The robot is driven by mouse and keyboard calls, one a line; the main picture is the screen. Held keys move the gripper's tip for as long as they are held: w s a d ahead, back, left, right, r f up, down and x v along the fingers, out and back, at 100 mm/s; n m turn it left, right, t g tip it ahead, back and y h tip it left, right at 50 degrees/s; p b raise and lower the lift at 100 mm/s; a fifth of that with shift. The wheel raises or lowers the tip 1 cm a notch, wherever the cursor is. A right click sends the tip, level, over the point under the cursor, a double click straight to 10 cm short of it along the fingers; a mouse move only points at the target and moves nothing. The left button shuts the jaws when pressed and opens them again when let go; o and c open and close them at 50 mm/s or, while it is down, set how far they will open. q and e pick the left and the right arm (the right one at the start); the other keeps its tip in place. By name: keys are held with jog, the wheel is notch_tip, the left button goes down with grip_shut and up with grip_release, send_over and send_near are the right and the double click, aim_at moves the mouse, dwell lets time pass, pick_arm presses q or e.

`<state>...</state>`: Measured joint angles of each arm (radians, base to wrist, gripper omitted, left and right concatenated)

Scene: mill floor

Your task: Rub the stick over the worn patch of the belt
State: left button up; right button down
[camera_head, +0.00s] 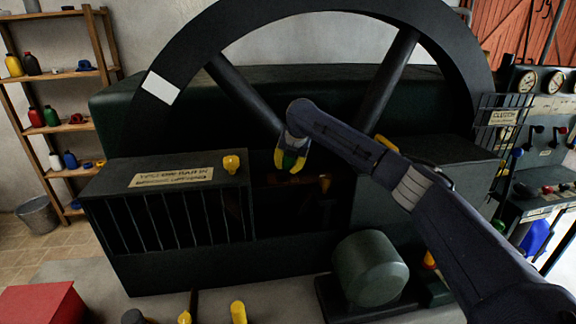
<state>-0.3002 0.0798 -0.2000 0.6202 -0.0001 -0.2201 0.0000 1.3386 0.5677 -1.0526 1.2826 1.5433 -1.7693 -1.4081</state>
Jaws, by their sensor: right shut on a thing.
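My right gripper (291,160), with yellow fingertips, hangs in front of the big dark wheel and points down. A small orange-brown thing (325,183) shows in the dark recess just right of the gripper. My left gripper is out of view.
A slatted dark housing (168,220) with a label and a yellow knob (232,164) stands at left. A rounded green motor (369,268) is below right. Yellow items (238,312) line the front edge. A gauge panel (545,95) stands right, shelves (54,73) left.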

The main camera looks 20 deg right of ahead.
jog(key=shift+r, duration=3)
jog(key=shift+r, duration=1.5)
jog(key=w+a+r, duration=0.1)
jog(key=a+r, duration=0.2)
jog(key=a, duration=0.1)
jog(key=shift+t, duration=0.3)
jog(key=shift+a+f, duration=0.2)
jog(key=shift+f, duration=2.25)
jog(key=shift+f, duration=0.2)
jog(key=shift+s+f, duration=0.15)
jog(key=shift+f, duration=2.65)
